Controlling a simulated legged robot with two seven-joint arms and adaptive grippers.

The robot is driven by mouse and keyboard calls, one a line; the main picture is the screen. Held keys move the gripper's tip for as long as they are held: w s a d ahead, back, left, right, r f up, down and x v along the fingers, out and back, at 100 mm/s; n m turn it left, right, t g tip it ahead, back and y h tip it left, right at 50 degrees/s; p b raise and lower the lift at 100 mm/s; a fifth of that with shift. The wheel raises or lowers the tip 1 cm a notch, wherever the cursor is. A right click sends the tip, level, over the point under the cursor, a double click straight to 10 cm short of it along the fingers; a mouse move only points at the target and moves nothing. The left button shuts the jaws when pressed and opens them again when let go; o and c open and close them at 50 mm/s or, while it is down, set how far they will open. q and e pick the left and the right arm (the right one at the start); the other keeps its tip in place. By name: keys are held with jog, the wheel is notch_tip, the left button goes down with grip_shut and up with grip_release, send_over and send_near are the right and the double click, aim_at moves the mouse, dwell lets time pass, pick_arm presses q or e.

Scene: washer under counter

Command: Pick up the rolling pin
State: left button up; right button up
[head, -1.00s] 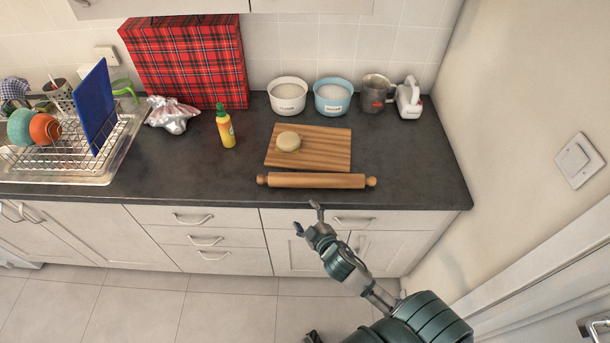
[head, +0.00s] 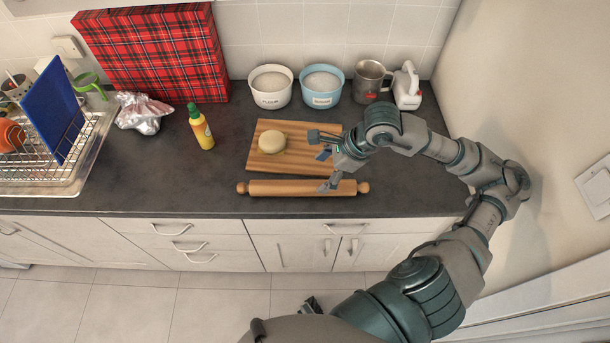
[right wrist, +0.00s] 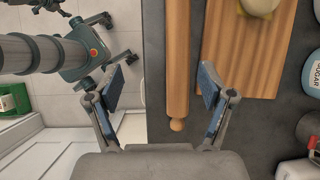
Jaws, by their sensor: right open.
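The wooden rolling pin (head: 290,188) lies lengthwise on the dark counter near its front edge, in front of the cutting board. My right gripper (head: 322,160) is open and empty above the right part of the pin, one finger on the board side and one on the front side. In the right wrist view the pin (right wrist: 178,60) runs upright in the picture between the spread fingers of the right gripper (right wrist: 162,90), closer to the right finger. Its near handle shows. I cannot tell whether the fingers touch it.
The cutting board (head: 262,160) with a dough ball (head: 273,142) lies just behind the pin. A yellow bottle (head: 202,130), white bowl (head: 270,92), blue bowl (head: 321,90) and metal mug (head: 368,84) stand farther back. The counter left of the pin is clear.

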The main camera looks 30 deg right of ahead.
aim_at(309, 184)
jog(key=shift+h, duration=0.8)
jog(key=w+f, duration=0.1)
jog(key=f, duration=0.2)
jog(key=w+f, duration=0.1)
jog(key=f, duration=0.2)
jog(key=w+f, duration=0.1)
jog(key=f, duration=0.2)
jog(key=shift+w+f, duration=0.3)
jog(key=shift+w, duration=0.05)
jog(key=shift+w+f, duration=0.2)
jog(key=shift+f, duration=0.4)
jog(key=x, duration=0.3)
jog(key=p+x, duration=0.1)
jog(key=shift+w+d+f, duration=0.2)
jog(key=shift+w, duration=0.2)
jog(key=shift+w+a+f, duration=0.1)
jog(key=shift+a+f, duration=0.05)
jog(key=shift+f, duration=0.05)
pick_arm(q)
jog(key=s, duration=0.1)
jog(key=s+f, duration=0.1)
jog(key=s, duration=0.1)
jog(key=shift+a+f, duration=0.2)
jog(key=shift+f, duration=0.1)
pick_arm(e)
jog(key=shift+a, duration=0.15)
pick_arm(q)
jog(key=shift+d, duration=0.1)
pick_arm(e)
jog(key=c, duration=1.3)
